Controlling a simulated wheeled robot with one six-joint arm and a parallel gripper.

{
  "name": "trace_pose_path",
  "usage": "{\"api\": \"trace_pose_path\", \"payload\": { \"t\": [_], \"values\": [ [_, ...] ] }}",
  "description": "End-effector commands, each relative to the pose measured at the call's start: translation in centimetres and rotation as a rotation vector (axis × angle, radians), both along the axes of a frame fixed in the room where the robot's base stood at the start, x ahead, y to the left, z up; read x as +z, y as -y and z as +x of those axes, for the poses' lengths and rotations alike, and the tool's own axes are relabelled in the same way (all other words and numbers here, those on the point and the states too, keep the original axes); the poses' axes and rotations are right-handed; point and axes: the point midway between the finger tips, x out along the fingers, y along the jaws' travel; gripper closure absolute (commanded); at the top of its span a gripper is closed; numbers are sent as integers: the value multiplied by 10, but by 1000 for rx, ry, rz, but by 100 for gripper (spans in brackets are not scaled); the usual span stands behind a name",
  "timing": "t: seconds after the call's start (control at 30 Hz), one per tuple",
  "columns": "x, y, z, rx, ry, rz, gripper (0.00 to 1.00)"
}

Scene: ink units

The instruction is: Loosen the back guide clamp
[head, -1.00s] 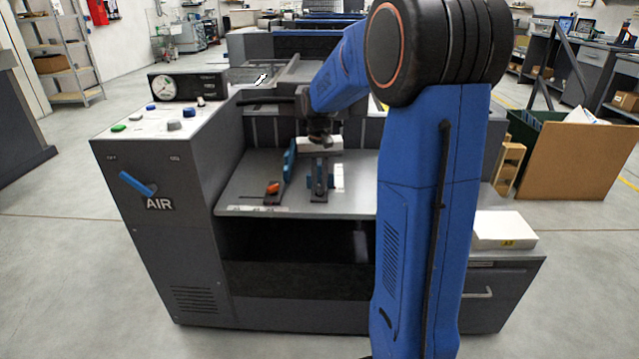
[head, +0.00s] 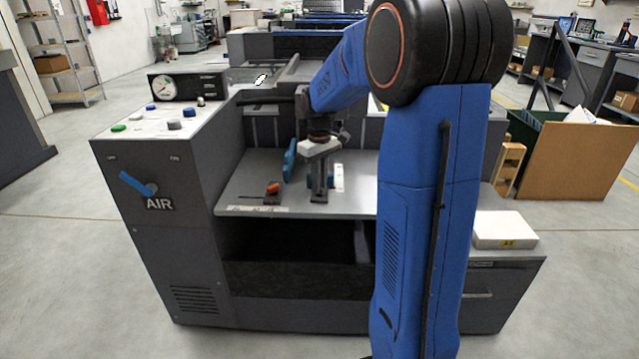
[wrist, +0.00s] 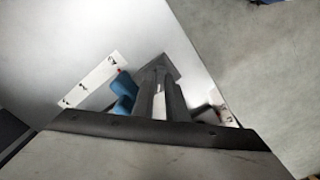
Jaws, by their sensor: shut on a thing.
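My gripper (head: 319,182) points down over the grey feed table with its fingers close together. It is shut on the back guide clamp, a small dark part mostly hidden by the fingers. In the wrist view, the two dark fingers (wrist: 158,88) run to a dark shape at their tips. The upright blue guide (head: 290,158) stands just left of my gripper and a blue part (wrist: 123,95) shows left of the fingers in the wrist view. Another clamp with an orange-red knob (head: 272,188) sits nearer the front left, apart from my gripper.
The grey feed table (head: 240,185) has pale scale strips; one strip (wrist: 92,84) shows in the wrist view. The control cabinet (head: 165,220) with a blue AIR lever (head: 138,184) stands left. My blue arm covers the right side. A white block (head: 503,230) lies on the right ledge.

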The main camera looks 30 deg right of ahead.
Motion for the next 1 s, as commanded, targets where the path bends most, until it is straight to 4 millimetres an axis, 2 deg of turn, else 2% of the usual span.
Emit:
{"api": "trace_pose_path", "payload": {
  "t": [0.47, 0.5, 0.57, 0.87, 1.0],
  "values": [
    [0, 0, 0, 12, 1, -1, 100],
    [0, 0, 0, 12, 1, -1, 80],
    [0, 0, 0, 12, 1, -1, 69],
    [1, 0, 0, 12, 0, 0, 69],
    [10, 0, 1, 11, 2, -1, 69]
  ]
}}
